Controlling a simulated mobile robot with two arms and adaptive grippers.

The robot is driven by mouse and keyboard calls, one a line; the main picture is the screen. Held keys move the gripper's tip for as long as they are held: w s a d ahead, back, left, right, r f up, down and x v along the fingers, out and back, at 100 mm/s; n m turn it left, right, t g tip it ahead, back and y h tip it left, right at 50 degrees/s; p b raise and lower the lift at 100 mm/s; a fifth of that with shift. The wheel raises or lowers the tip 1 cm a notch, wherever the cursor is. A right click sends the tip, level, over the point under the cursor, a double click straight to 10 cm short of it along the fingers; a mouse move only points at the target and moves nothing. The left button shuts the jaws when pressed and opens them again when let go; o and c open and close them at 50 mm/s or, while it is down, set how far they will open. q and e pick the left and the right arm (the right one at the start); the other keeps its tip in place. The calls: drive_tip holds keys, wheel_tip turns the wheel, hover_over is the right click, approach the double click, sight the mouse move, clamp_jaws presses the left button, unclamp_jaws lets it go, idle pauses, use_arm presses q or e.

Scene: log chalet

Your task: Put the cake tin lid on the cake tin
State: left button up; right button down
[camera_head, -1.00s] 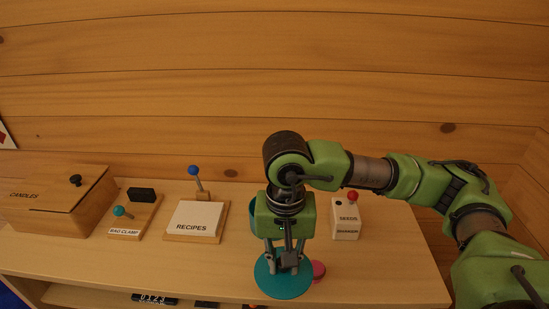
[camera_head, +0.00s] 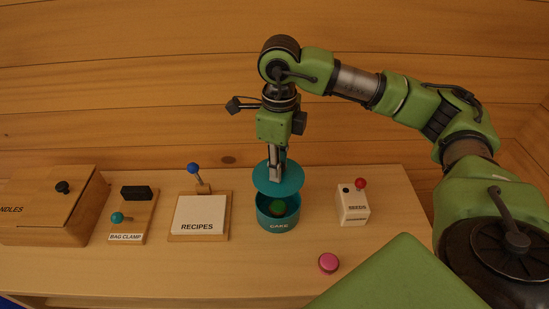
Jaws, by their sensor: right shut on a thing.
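The teal cake tin (camera_head: 279,222), marked CAKE, stands open on the table, with something green and brown inside. My right gripper (camera_head: 277,178) points down and is shut on the teal round cake tin lid (camera_head: 264,181). The lid is held above the tin, apart from it, its near part lower than its far part in the picture. The grip itself is partly hidden by the fingers. My left gripper is not in view.
A seeds shaker (camera_head: 353,205) with a red knob stands right of the tin. A pink round thing (camera_head: 328,263) lies near the front edge. The recipes stand (camera_head: 199,218), bag clamp board (camera_head: 134,216) and candles box (camera_head: 45,219) are on the left.

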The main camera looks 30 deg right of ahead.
drive_tip(key=shift+s+f+b, duration=0.15)
drive_tip(key=shift+f+b, duration=0.25)
drive_tip(key=shift+f, duration=0.35)
wheel_tip(320, 180, down, 4)
drive_tip(key=shift+f+b, duration=0.1)
drive_tip(key=shift+b, duration=1)
drive_tip(key=shift+f+b, duration=0.65)
drive_tip(key=shift+f, duration=0.1)
drive_tip(key=shift+f+b, duration=0.3)
drive_tip(key=shift+r+b, duration=0.1)
drive_tip(key=shift+b, duration=0.45)
drive_tip(key=shift+f+b, duration=0.55)
drive_tip(key=shift+b, duration=0.25)
idle(0.5)
idle(0.4)
drive_tip(key=c, duration=1.8)
unclamp_jaws()
drive_tip(key=shift+o, duration=0.2)
